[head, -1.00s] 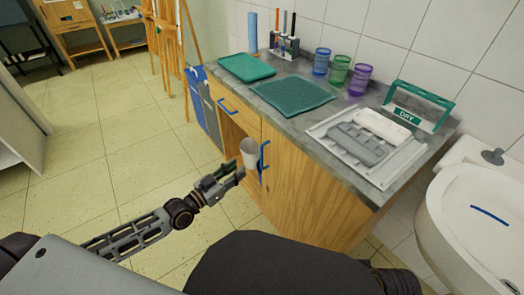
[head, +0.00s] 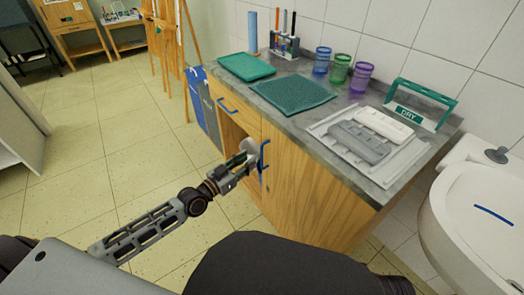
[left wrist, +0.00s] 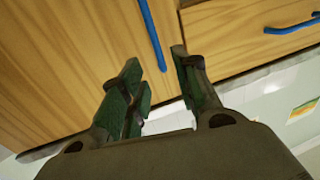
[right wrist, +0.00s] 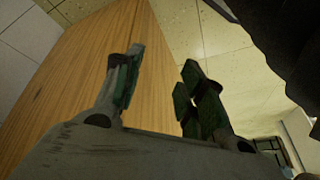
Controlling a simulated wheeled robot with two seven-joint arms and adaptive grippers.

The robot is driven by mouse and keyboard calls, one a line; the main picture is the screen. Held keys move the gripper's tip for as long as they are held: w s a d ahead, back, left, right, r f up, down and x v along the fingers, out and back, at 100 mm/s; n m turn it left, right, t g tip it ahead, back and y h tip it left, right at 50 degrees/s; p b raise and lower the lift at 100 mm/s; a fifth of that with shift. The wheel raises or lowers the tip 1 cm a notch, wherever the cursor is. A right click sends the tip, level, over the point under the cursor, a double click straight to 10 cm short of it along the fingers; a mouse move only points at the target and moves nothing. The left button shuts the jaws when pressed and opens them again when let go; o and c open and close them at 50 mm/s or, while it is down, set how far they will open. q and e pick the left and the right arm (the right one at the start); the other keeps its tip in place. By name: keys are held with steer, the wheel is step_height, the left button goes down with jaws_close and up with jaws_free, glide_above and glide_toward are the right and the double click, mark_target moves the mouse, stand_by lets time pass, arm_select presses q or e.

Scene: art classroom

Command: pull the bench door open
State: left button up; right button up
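The wooden bench door (head: 305,190) is the large panel on the right part of the bench front and looks closed. Its upright blue handle (head: 264,156) is near the door's left edge. My left gripper (head: 250,162) is just in front of the handle, fingers pointing at the bench. In the left wrist view, the fingers (left wrist: 156,58) are spread, and the door handle (left wrist: 152,34) shows ahead between them; I see no contact. My right gripper (right wrist: 163,62) is open and empty beside a wooden panel (right wrist: 75,75); the head view does not show it.
Left of the door is an open compartment with a pale container (head: 249,145), partly hidden by my gripper. Above is a drawer with a blue handle (head: 228,106). The worktop (head: 302,112) holds trays and cups. A white sink (head: 475,225) stands right. Tiled floor is clear left.

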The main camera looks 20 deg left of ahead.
arm_select(q)
steer(key=b+x, duration=0.1)
steer(key=x, duration=0.6)
steer(key=shift+w+d, duration=0.15)
steer(key=shift+w, duration=0.25)
steer(key=shift+w+d+b, duration=0.15)
steer(key=shift+w+b, duration=0.1)
steer(key=shift+b, duration=0.05)
arm_select(e)
steer(key=shift+y, duration=0.3)
steer(key=f, duration=0.2)
steer(key=a+f, duration=0.1)
steer(key=f, duration=0.1)
steer(key=shift+w, duration=0.15)
arm_select(q)
jaws_close()
